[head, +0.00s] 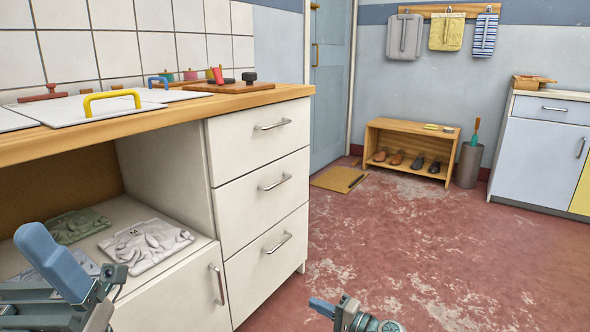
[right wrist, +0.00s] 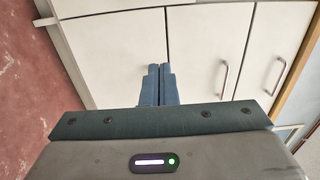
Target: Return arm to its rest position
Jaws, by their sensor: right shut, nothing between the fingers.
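My right gripper (head: 322,307) shows low in the middle of the head view, over the red floor and clear of the counter. In the right wrist view its two blue fingers (right wrist: 154,86) lie together, with nothing between them. My left gripper (head: 55,262) is at the lower left in the head view, in front of the open shelf. Its blue finger part is seen from the side, so its opening cannot be judged.
A counter with white drawers (head: 262,172) stands at the left; its open shelf (head: 120,225) holds folded cloths (head: 146,245). Drawer and door fronts (right wrist: 205,45) also fill the right wrist view. A shoe bench (head: 410,136) and bin (head: 468,165) stand at the back. The floor (head: 400,245) between is clear.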

